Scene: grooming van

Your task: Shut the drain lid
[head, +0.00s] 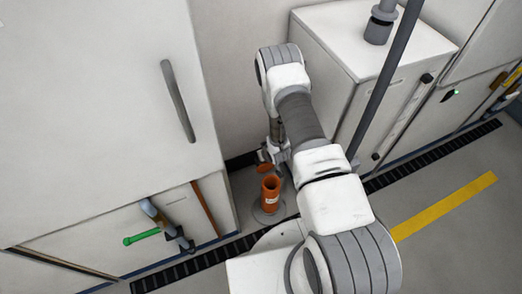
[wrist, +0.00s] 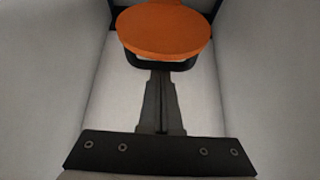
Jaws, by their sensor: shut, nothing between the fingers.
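The drain is an upright orange pipe (head: 270,193) with a pale label, standing on a round grey base on the floor. Its top mouth is open. The orange round lid (head: 264,168) stands raised at the back left of the mouth. In the wrist view the lid (wrist: 165,32) is a flat orange disc at the top centre. My gripper (head: 277,158) is just behind the pipe's top, close to the lid. In the wrist view its dark fingers (wrist: 160,64) are shut and empty, their tips overlapping the disc's lower edge. I cannot tell if they touch it.
A tall white cabinet (head: 95,100) stands close on the left, with a grey handle. A white cabinet (head: 375,35) stands on the right. Open floor with a yellow stripe (head: 440,207) lies at right.

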